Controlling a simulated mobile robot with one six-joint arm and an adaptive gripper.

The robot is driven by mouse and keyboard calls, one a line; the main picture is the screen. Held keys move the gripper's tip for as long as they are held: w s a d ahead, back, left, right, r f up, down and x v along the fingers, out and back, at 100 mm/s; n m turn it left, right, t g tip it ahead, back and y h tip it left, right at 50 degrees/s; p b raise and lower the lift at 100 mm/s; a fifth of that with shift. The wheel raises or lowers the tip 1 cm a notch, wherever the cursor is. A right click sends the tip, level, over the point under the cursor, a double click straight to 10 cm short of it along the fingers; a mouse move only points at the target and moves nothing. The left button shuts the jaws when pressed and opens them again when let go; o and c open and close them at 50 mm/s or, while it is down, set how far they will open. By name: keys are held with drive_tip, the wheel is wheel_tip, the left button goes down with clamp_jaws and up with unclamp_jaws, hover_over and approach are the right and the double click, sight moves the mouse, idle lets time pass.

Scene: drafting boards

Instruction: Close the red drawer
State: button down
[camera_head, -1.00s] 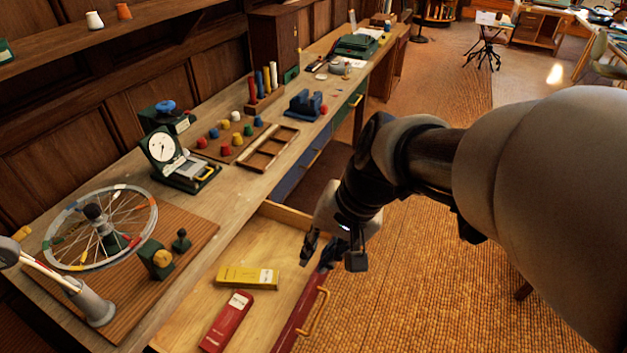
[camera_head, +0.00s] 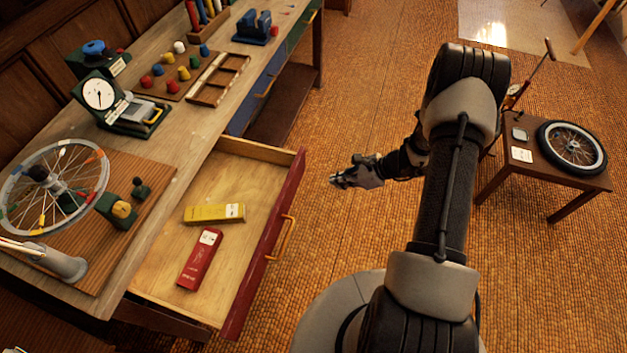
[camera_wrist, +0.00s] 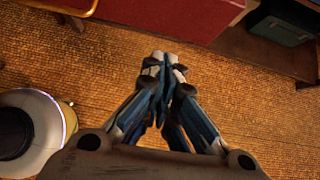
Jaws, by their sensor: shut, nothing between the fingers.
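The red drawer (camera_head: 262,262) is pulled well out from the wooden workbench. Its red front with a yellow loop handle (camera_head: 280,238) faces right, toward the open floor. Inside lie a yellow box (camera_head: 215,213) and a red box (camera_head: 200,259). My gripper (camera_head: 334,181) is above the floor to the right of the drawer front, apart from it and from the handle. In the wrist view my gripper (camera_wrist: 163,62) is shut and empty, with the red drawer front (camera_wrist: 175,14) at the top. The handle shows partly at the top left of that view.
The bench (camera_head: 170,150) carries a spoked wheel (camera_head: 55,185), a dial gauge (camera_head: 100,95) and a wooden tray (camera_head: 220,80). A blue drawer (camera_head: 245,110) beyond is shut. A small table (camera_head: 540,182) with a tyred wheel stands at the right. Floor between is clear.

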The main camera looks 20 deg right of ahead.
drive_tip(key=b, duration=0.2)
approach(296, 188)
wheel_tip(296, 188, down, 3)
drive_tip(key=s, duration=0.1)
drive_tip(key=shift+w+a+b, duration=0.45)
drive_tip(key=shift+w+a, duration=0.8)
drive_tip(key=shift+a, duration=0.05)
drive_tip(key=shift+w+a, duration=0.1)
